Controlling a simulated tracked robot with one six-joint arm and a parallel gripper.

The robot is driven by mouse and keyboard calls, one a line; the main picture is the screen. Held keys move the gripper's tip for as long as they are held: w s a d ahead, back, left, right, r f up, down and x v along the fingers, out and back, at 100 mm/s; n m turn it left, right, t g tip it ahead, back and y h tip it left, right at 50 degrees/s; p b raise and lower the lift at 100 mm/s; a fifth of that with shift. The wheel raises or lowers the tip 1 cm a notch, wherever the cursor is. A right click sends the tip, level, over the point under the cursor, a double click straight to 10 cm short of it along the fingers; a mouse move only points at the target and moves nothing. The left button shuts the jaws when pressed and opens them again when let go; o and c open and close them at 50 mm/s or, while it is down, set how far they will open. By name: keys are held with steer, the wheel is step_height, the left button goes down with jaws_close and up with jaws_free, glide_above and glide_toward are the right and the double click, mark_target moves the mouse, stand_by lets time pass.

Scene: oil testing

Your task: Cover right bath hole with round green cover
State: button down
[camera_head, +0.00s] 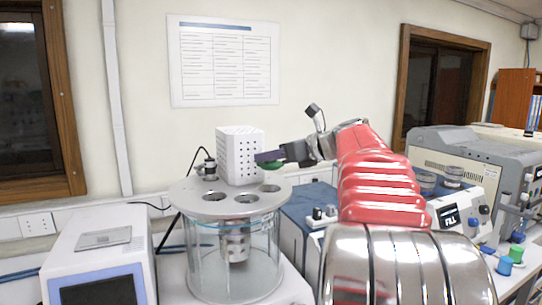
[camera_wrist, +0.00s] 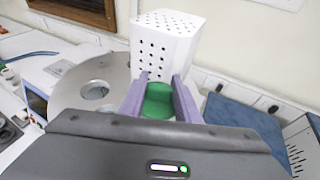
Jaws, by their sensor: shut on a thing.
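The round green cover (camera_head: 272,166) is held between the purple fingers of my gripper (camera_head: 268,157). The wrist view shows the cover (camera_wrist: 158,102) between both fingers (camera_wrist: 160,84). The bath is a clear glass cylinder with a round metal lid (camera_head: 190,203). In the head view its lid has several holes, and the right bath hole (camera_head: 271,188) looks open. The cover is above the lid, over the right hole in the picture, with a visible gap. In the wrist view the lid (camera_wrist: 66,92) lies left of the cover, and part of it is hidden behind my gripper.
A white perforated box (camera_head: 240,155) stands at the back of the lid, close to the fingers. A small dark fitting (camera_head: 207,168) rises at the lid's back left. A blue-topped device (camera_head: 306,203) is right of the bath, and a white instrument (camera_head: 100,255) is left.

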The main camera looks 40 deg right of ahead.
steer(key=shift+a+f, duration=0.1)
steer(key=shift+f, duration=2.75)
steer(key=shift+w+f, duration=0.1)
steer(key=shift+f, duration=0.4)
steer(key=c, duration=1.6)
jaws_free()
steer(key=shift+v, duration=5.35)
